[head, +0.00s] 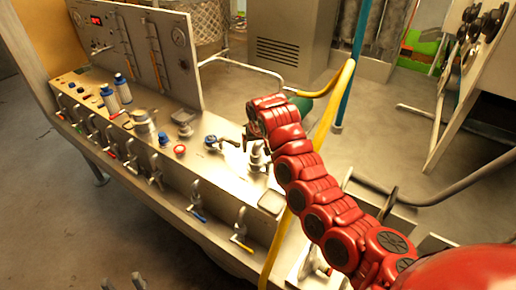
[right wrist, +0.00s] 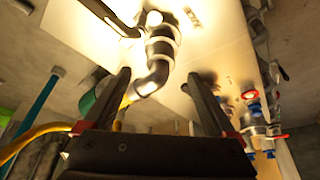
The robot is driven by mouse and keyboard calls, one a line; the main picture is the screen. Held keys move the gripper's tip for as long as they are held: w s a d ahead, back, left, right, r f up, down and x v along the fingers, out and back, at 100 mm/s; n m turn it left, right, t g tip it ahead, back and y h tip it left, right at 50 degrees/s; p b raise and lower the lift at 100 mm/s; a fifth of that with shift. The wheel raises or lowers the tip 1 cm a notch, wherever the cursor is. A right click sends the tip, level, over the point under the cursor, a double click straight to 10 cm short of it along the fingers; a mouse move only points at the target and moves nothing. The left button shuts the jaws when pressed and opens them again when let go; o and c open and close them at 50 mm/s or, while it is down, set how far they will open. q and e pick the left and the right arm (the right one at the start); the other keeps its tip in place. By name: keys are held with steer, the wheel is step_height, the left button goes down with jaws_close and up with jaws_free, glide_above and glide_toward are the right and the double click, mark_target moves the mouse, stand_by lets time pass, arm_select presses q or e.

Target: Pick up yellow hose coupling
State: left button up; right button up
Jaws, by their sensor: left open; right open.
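A yellow hose (head: 325,122) hangs from the upper right, passes behind my right arm and runs down in front of the metal panel. In the right wrist view, a yellow hose (right wrist: 33,134) enters from the left. A short yellow piece (right wrist: 124,108) shows by the lower end of a dark elbow fitting (right wrist: 159,66) with a pale band. I cannot make out the coupling itself clearly. My right gripper (head: 246,137) is open above the panel; its two fingers (right wrist: 156,78) stand either side of the elbow's lower end. My left gripper (head: 122,284) is open, only its fingertips visible at the bottom edge.
The metal panel (head: 215,185) carries several valves, levers and blue-capped fittings. An upright gauge board (head: 150,50) stands behind it. Bare floor (head: 50,215) is free at left.

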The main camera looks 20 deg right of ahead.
mark_target(257, 150)
steer(key=shift+p+x, duration=1.8)
steer(key=shift+x, duration=0.55)
steer(key=shift+w+f, duration=0.3)
steer(key=shift+f, duration=0.2)
steer(key=shift+s, duration=0.1)
jaws_close()
steer(key=shift+r, duration=0.1)
